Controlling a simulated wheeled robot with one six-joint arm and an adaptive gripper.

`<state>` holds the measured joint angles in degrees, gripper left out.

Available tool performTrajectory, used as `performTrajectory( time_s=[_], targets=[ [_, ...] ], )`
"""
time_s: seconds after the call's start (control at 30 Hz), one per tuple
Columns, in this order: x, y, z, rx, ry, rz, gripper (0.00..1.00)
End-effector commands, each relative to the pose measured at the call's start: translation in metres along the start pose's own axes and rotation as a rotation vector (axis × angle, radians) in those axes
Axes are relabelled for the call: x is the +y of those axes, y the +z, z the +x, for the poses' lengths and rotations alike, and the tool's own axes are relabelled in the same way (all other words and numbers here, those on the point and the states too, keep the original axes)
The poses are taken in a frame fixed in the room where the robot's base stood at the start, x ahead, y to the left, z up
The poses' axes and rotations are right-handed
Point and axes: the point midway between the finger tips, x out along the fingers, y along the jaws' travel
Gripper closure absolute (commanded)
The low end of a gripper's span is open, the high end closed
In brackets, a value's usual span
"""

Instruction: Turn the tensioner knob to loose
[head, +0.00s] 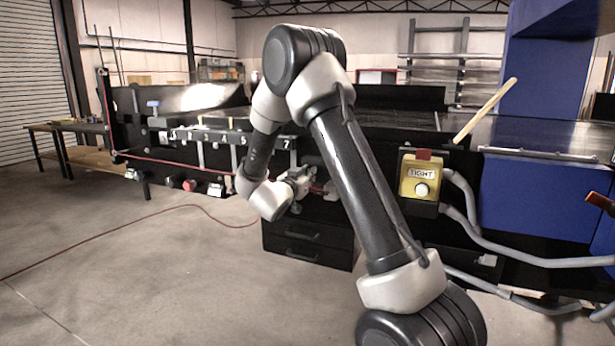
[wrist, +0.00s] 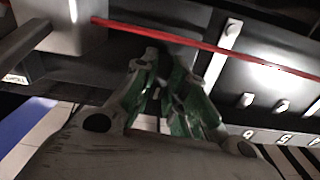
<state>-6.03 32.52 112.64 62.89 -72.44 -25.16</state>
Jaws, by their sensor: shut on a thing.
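In the head view my gripper (head: 300,184) is at the conveyor's front side, just below the rail end marked 7. In the wrist view its green-padded fingers (wrist: 158,68) are shut on a small dark part that looks like the tensioner knob (wrist: 155,52). The fingers hide most of it, so I cannot read its turn angle.
A red cord (wrist: 205,45) runs close past the fingertips in the wrist view. A black drawer unit (head: 308,244) stands below my gripper. Grey hoses (head: 500,250) and a wooden stick (head: 485,111) are at the right. The floor at left is open, with a red line (head: 130,235) across it.

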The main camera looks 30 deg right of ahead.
Motion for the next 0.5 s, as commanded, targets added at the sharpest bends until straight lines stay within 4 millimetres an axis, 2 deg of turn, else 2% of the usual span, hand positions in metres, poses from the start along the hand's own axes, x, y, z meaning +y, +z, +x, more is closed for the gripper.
performTrajectory(
  time_s=[0.2,0.5],
  targets=[
    [0.0005,0.0018,-0.0007,-0.004,0.0,-0.081,1.0],
    [0.0005,0.002,-0.0007,-0.004,0.0,-0.113,1.0]
  ],
)
